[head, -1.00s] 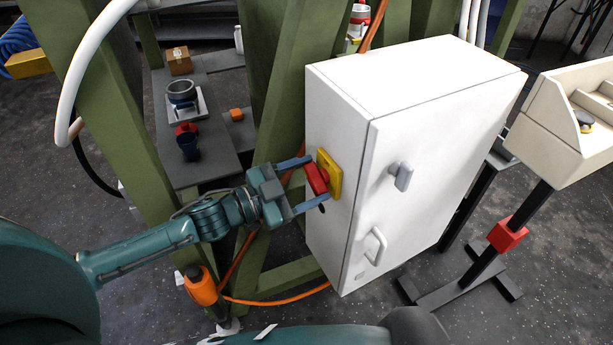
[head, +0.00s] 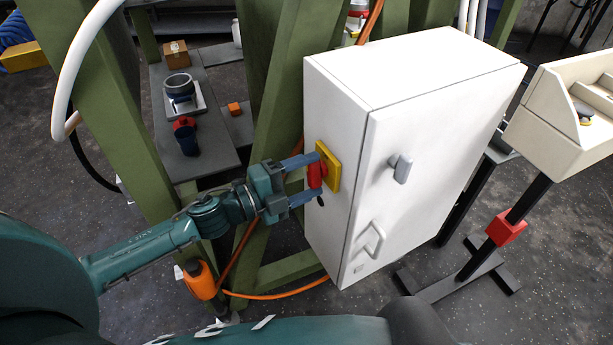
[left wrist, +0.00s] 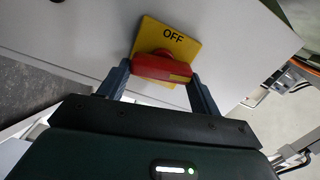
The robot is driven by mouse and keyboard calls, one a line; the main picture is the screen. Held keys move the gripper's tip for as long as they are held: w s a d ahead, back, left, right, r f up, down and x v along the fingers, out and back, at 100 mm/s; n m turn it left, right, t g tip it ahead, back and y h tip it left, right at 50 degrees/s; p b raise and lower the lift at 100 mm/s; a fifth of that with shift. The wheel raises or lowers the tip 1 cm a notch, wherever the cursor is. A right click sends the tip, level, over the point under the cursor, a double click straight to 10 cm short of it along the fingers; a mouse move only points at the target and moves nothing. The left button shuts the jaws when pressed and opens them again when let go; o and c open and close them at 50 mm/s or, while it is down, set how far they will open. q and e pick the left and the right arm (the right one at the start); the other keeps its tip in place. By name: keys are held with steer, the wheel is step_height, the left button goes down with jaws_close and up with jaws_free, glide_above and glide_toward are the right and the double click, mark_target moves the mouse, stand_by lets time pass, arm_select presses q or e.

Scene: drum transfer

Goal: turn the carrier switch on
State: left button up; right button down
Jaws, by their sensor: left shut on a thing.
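The carrier switch is a red rotary handle (head: 316,175) on a yellow plate (head: 331,165), on the left side of a white cabinet (head: 420,110). In the left wrist view the red handle (left wrist: 160,67) lies across the view, below the word OFF on the yellow plate (left wrist: 172,38). My left gripper (head: 309,178) is shut on the red handle, with one finger at each end of it. In the left wrist view the fingers (left wrist: 160,82) show on both sides of the handle. My right gripper is not in view.
Green beams (head: 285,60) stand left of and behind the cabinet. An orange cable (head: 275,296) runs low by the cabinet. A beige console (head: 570,115) stands at the right. A grey bench (head: 215,125) with small items is behind my left arm.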

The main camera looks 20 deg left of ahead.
arm_select(q)
steer(key=shift+f+m, duration=0.1)
steer(key=shift+m, duration=1)
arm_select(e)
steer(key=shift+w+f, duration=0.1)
arm_select(q)
steer(key=o, duration=1)
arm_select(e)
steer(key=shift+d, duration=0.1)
arm_select(q)
steer(key=shift+s+a+f+b, duration=0.1)
steer(key=shift+s+a+b, duration=0.1)
steer(key=shift+b, duration=0.1)
steer(key=b+v, duration=0.2)
steer(key=v, duration=1)
steer(key=shift+s+a, duration=0.15)
steer(key=shift+s, duration=0.1)
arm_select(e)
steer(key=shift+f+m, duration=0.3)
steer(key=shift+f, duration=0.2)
